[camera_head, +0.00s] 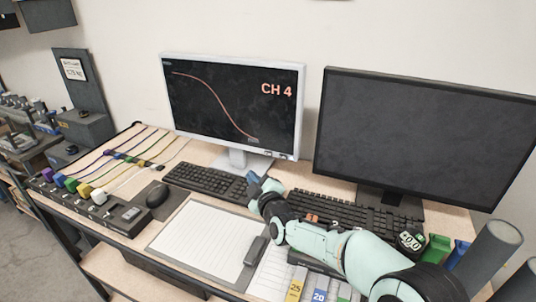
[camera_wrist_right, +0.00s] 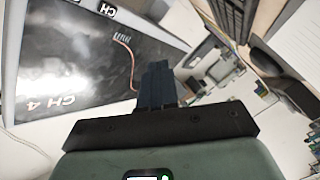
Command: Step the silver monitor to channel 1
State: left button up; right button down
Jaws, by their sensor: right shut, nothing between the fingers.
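The silver monitor (camera_head: 232,101) stands at the back of the desk. Its screen is on and reads "CH 4" with a falling red curve. Its lower bezel carries small marks near the right end. My right gripper (camera_head: 254,179) is shut and empty, in front of the monitor's stand and above the keyboard's right end. In the right wrist view the shut fingers (camera_wrist_right: 158,82) show against the monitor's screen (camera_wrist_right: 85,65), which appears turned over. I cannot tell whether the fingertips touch anything. My left gripper is not in view.
A dark monitor (camera_head: 425,130) stands at the right. Two keyboards, one at the left (camera_head: 205,179) and one at the right (camera_head: 345,212), lie in front. A mouse (camera_head: 157,194), a clipboard (camera_head: 200,232) and coloured cable plugs (camera_head: 72,185) occupy the left. Small coloured blocks lie near my right arm.

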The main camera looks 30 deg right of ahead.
aim_at(268, 153)
jog(key=w+d+p, duration=0.2)
jog(key=w+d, duration=0.4)
jog(key=shift+d, duration=0.35)
jog(key=shift+w+d, duration=0.1)
dwell(1.9)
jog(key=shift+w+d, duration=0.2)
jog(key=shift+w+d+p, duration=0.2)
jog(key=shift+d+p, duration=0.05)
jog(key=shift+p, duration=0.2)
dwell(0.5)
jog(key=shift+s+a+b, duration=0.55)
jog(key=shift+a+b, duration=0.05)
jog(key=shift+b, duration=0.65)
